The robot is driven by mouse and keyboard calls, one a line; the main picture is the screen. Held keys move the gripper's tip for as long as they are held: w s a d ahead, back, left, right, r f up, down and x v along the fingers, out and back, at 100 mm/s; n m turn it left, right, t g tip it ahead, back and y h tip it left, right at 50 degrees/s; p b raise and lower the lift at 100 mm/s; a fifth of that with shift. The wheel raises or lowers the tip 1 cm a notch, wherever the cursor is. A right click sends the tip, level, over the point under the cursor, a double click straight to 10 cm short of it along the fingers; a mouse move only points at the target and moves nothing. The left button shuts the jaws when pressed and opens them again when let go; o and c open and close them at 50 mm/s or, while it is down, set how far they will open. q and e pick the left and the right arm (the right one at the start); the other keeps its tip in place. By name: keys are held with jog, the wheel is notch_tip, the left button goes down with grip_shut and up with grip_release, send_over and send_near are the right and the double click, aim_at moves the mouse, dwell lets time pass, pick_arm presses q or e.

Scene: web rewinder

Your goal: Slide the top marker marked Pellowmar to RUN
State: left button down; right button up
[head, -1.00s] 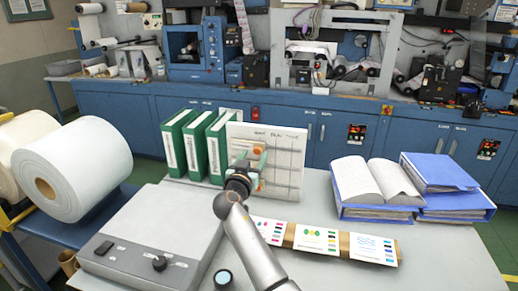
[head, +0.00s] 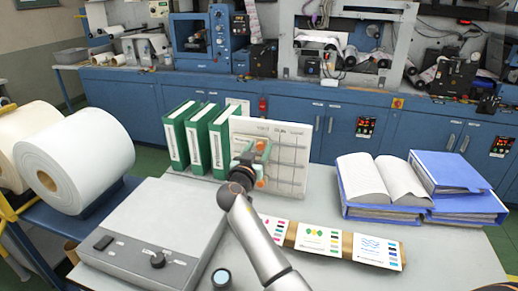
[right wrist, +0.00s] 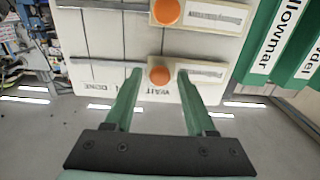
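A white board (head: 296,160) with column headings stands upright on the table. Its headings WAIT and DONE appear upside down in the right wrist view. The top marker, in the WAIT column, has a round orange knob (right wrist: 159,76) and a pale label (right wrist: 201,75) too small to read. A second marker's orange knob (right wrist: 166,12) shows beyond it. My right gripper (head: 256,150) is at the board; its green fingers (right wrist: 158,74) are open, one on each side of the top knob, with visible gaps. My left gripper is not in view.
Green binders (head: 197,140) stand close to the board's left; one spine ends in "llowmar". A grey control box (head: 150,235) lies front left. Blue binders and an open book (head: 385,180) lie right. Colour-printed cards (head: 325,242) lie in front of the board.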

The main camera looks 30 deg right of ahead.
grip_shut()
jog(key=shift+r, duration=0.1)
dwell(1.1)
